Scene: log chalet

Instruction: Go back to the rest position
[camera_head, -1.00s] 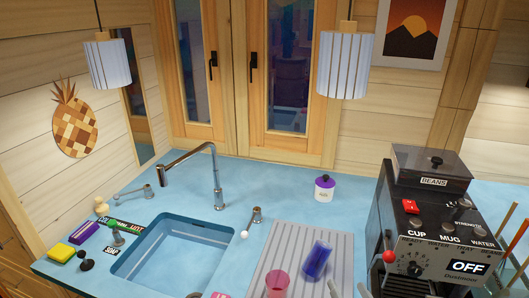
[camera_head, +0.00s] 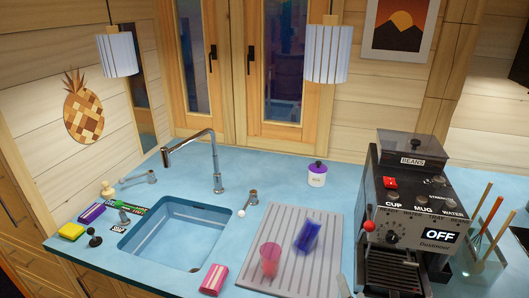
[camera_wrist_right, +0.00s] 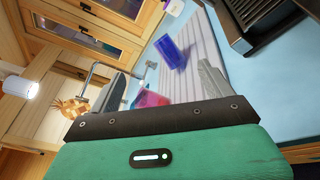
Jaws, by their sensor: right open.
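My right gripper shows in the wrist view (camera_wrist_right: 164,88), with its two grey fingers spread apart and nothing held between them. Only a grey tip of it shows at the bottom edge of the head view (camera_head: 343,286), beside the drying mat's right front. A pink cup (camera_head: 270,259) and a blue cup (camera_head: 307,233) are on the grey ribbed mat (camera_head: 258,227). In the wrist view the pink cup (camera_wrist_right: 150,98) appears beyond the fingers, partly hidden by the gripper. The blue cup (camera_wrist_right: 172,52) is farther off. My left gripper is out of view.
The coffee machine (camera_head: 411,190) stands right of the mat, with a holder of sticks (camera_head: 482,265) beside it. The sink (camera_head: 181,233) and tall faucet (camera_head: 217,170) are to the left. A pink box (camera_head: 214,279) lies at the counter's front. A purple-lidded jar (camera_head: 317,175) stands behind.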

